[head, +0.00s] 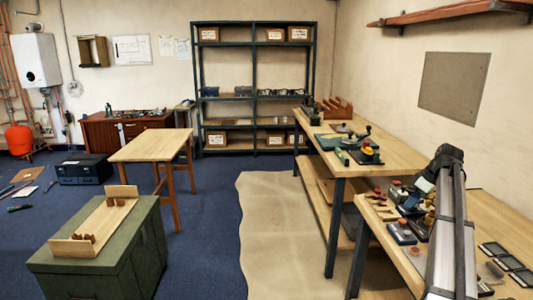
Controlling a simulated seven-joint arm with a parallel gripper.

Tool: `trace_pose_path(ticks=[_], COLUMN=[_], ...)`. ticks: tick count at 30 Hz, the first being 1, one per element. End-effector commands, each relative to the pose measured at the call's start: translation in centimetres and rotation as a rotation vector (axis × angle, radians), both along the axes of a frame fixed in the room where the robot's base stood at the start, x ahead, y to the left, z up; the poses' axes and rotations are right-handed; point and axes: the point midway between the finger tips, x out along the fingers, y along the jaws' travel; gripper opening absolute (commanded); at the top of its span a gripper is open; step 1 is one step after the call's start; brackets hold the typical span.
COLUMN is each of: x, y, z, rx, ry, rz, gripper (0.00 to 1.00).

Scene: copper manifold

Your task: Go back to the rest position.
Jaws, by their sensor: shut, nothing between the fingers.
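In the head view a long grey link with a black joint at its upper end rises at the right; it looks like part of my arm. It passes in front of the right-hand workbench (505,211). I cannot make out my gripper or its fingers in this view. No held object shows at the arm.
Small parts and dark trays (508,263) lie around the arm on the near bench. A farther bench (400,150) carries tools. A green chest (130,255) holds a wooden tray (100,222). A wooden table (150,145) stands left of centre. The floor between is largely open.

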Motion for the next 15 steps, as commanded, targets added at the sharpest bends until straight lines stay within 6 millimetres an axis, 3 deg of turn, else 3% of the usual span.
trace_pose_path(ticks=[1, 6, 15], x=[0.7, 2.1, 1.0], y=[2.6, 9.0, 17.0], z=[-2.3, -9.7, -21.1], rx=[0.015, 0.055, 0.092], ry=[0.012, 0.061, 0.166], rz=[0.010, -0.012, -0.076], gripper=[0.00, 0.00, 0.00])
